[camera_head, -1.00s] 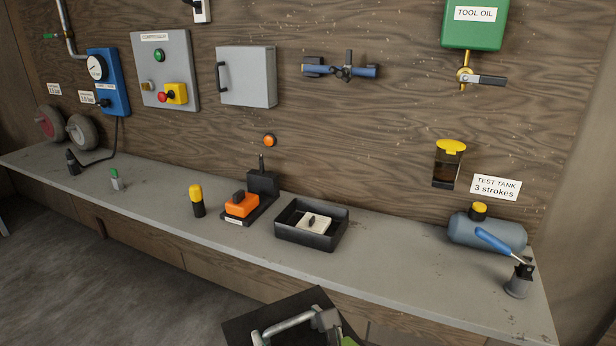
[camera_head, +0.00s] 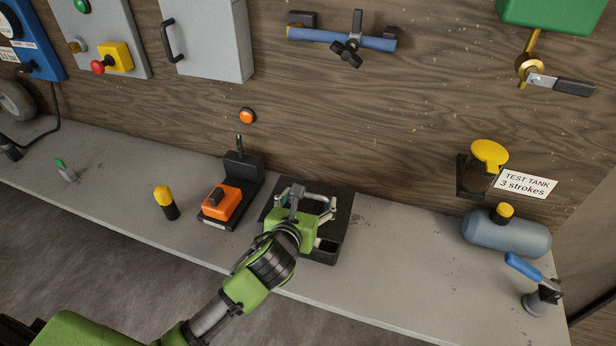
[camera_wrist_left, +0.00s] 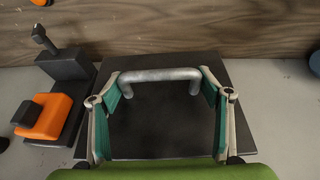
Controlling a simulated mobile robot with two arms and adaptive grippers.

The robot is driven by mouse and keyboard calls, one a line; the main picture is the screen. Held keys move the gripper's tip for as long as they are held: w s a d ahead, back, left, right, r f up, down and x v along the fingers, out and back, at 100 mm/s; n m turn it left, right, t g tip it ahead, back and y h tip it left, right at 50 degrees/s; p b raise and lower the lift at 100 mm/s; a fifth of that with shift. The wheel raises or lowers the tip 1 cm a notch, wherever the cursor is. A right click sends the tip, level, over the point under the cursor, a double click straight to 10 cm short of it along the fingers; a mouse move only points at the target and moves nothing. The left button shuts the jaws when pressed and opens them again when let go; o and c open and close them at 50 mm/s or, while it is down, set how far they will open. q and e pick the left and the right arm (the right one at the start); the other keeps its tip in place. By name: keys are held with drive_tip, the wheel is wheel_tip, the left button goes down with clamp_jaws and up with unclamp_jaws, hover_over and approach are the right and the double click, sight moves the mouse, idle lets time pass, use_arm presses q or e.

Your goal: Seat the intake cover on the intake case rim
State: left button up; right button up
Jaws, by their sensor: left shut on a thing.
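The intake cover (camera_head: 343,198) is a flat black plate with a grey bar handle, which shows clearly in the left wrist view (camera_wrist_left: 160,76). My left gripper (camera_head: 305,200) is shut on this handle, its green-padded fingers at the handle's two ends. The cover is held over the intake case (camera_head: 322,258), a black open box on the bench. In the head view, part of a white piece (camera_head: 328,246) inside the case shows below the cover's front edge. The cover and my gripper hide most of the rim, so I cannot tell whether they touch. My right gripper is out of view.
Left of the case stands a black stand with an orange block (camera_head: 221,203), close by. A yellow-topped black cylinder (camera_head: 166,202) is farther left. The wooden wall rises behind. The bench (camera_head: 400,255) is clear between the case and the blue-grey tank (camera_head: 505,233).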

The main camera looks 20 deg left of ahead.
sight(305, 209)
use_arm(q)
drive_tip(key=shift+w+a+r+m+h, duration=0.15)
drive_tip(key=shift+w+r+m+h, duration=0.2)
drive_tip(key=shift+r, duration=0.3)
drive_tip(key=shift+w+f, duration=0.15)
drive_tip(key=shift+f, duration=0.05)
drive_tip(key=shift+r+p, duration=0.1)
drive_tip(key=shift+p, duration=0.2)
drive_tip(key=shift+r+p, duration=0.15)
drive_tip(key=shift+p, duration=0.4)
drive_tip(key=shift+f+b, duration=0.45)
drive_tip(key=shift+f, duration=0.85)
drive_tip(key=shift+f+b, duration=0.6)
drive_tip(key=shift+f, duration=0.2)
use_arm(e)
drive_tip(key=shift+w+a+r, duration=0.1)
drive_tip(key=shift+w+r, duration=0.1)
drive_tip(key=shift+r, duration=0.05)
